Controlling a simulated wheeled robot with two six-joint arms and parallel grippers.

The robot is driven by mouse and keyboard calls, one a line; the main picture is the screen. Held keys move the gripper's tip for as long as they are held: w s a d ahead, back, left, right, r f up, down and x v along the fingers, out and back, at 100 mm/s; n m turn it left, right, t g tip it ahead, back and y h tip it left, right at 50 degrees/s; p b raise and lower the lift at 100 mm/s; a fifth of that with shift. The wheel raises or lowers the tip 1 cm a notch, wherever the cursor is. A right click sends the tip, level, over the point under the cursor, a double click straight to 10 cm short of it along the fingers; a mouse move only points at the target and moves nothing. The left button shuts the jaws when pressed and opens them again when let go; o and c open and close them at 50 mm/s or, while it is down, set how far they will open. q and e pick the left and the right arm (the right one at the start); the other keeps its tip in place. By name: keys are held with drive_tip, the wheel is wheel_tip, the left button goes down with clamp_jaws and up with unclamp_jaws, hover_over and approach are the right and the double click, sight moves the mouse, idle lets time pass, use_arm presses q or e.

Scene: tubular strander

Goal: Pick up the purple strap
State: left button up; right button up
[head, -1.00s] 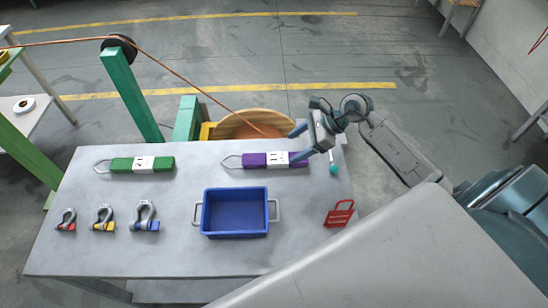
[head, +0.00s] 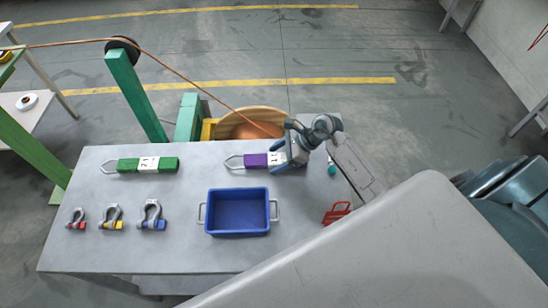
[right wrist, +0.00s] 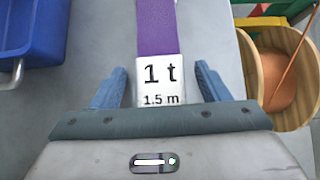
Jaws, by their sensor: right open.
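The purple strap (head: 255,160) lies flat at the back right of the grey table (head: 180,240), with a metal loop at its left end and a white label. My right gripper (head: 285,155) is over its right part and hides that end. In the right wrist view the purple strap (right wrist: 157,30) runs up the picture, and its label reads "1 t, 1.5 m". The open fingers of my right gripper (right wrist: 160,88) stand on either side of the label, with a gap on each side. My left gripper is not in view.
A blue bin (head: 238,212) with side handles stands in front of the strap. A green strap (head: 148,164) lies to the left. Several shackles (head: 112,217) stand at the front left. A red lockout hasp (head: 337,212) is at the right. A wooden reel (head: 240,124) stands behind the table.

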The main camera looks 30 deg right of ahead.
drive_tip(key=c, duration=1.3)
drive_tip(key=shift+r, duration=0.15)
